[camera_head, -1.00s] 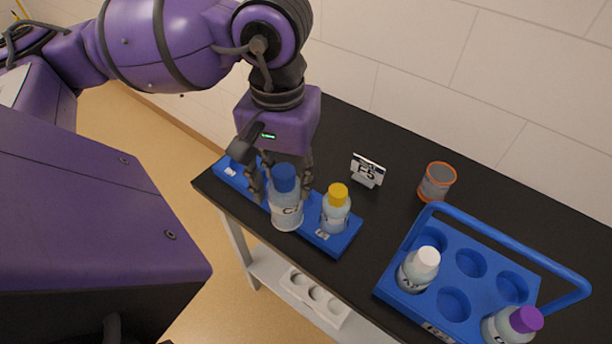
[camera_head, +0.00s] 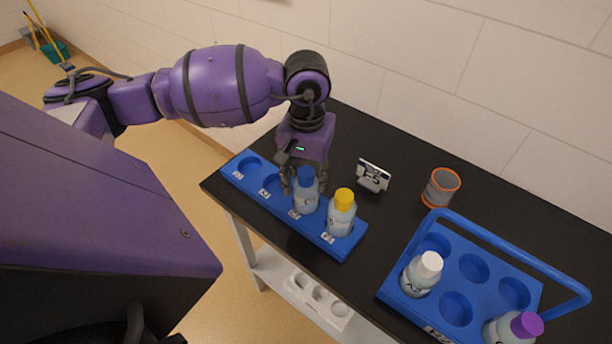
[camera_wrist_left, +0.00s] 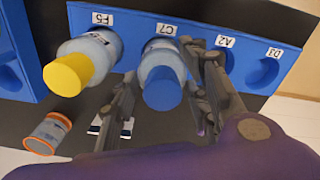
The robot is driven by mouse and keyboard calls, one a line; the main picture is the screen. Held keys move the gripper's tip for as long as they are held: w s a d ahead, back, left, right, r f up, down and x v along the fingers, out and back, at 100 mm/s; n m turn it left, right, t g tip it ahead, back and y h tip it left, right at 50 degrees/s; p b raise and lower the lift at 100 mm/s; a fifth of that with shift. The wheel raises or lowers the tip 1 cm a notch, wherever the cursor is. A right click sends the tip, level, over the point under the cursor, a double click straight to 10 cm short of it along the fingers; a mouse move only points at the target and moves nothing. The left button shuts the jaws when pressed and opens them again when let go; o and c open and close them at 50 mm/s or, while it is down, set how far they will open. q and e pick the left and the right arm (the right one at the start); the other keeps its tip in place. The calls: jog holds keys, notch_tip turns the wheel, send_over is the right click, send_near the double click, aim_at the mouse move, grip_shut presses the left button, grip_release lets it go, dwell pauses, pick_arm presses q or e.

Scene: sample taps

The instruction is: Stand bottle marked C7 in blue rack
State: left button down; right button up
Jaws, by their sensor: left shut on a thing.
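The bottle marked C7 (camera_head: 306,198) has a blue cap and a clear body, its marking partly hidden. It stands upright at the third hole of the long blue rack (camera_head: 272,202), behind the C7 label; I cannot tell whether it rests on the hole's bottom. My left gripper (camera_head: 306,192) is shut on its body from behind. In the left wrist view, the blue-capped bottle (camera_wrist_left: 162,88) is between the two fingers of the left gripper (camera_wrist_left: 160,65), in line with the C7 label. A yellow-capped bottle (camera_head: 341,214) stands in the neighbouring end hole. My right gripper is not in view.
The rack's two left holes are empty. A small sign (camera_head: 373,176) and a grey cup with orange rims (camera_head: 440,188) stand behind on the black table. A blue carrier with a handle (camera_head: 470,300) at right holds white-capped (camera_head: 422,274) and purple-capped (camera_head: 514,328) bottles.

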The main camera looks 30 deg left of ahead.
pick_arm(q)
jog(key=shift+f, duration=0.2)
jog(key=c, duration=1.3)
grip_release()
jog(key=o, duration=0.3)
